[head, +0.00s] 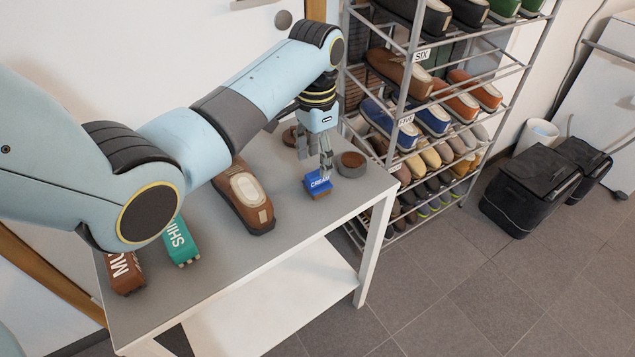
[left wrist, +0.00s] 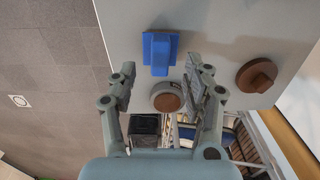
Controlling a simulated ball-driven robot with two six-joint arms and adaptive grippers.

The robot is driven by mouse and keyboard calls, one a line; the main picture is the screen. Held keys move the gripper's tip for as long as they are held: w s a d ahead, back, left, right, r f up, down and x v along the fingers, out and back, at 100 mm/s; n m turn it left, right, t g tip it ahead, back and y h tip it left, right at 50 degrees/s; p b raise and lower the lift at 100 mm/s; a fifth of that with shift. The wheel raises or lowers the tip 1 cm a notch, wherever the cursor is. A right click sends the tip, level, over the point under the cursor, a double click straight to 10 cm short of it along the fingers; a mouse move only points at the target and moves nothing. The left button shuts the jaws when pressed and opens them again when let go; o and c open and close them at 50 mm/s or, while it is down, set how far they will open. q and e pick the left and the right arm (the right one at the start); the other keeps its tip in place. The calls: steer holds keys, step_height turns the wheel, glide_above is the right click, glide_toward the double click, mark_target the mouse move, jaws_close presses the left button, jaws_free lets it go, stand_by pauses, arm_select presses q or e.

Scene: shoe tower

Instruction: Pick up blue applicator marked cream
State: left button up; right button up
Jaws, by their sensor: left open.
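The blue applicator marked CREAM (head: 318,183) stands on the grey table top near its right end, with a brown underside. My left gripper (head: 326,160) points down just above it, open and empty. In the left wrist view the applicator (left wrist: 160,50) lies just past the open fingertips (left wrist: 161,72), about centred between them. I cannot tell whether a fingertip touches it. My right gripper is in neither view.
A round tin with brown contents (head: 351,164) stands close to the applicator's right. A brown round piece (head: 290,136) is behind. A brown shoe (head: 244,196), a green SHINE applicator (head: 181,243) and a brown applicator (head: 125,272) lie left. A shoe rack (head: 413,55) stands beyond.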

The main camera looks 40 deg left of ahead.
mark_target(317, 173)
arm_select(q)
step_height(317, 173, down, 4)
steer(key=shift+w+f+b, duration=0.1)
steer(key=shift+b, duration=0.3)
steer(key=shift+f, duration=0.3)
steer(key=c, duration=0.4)
jaws_close()
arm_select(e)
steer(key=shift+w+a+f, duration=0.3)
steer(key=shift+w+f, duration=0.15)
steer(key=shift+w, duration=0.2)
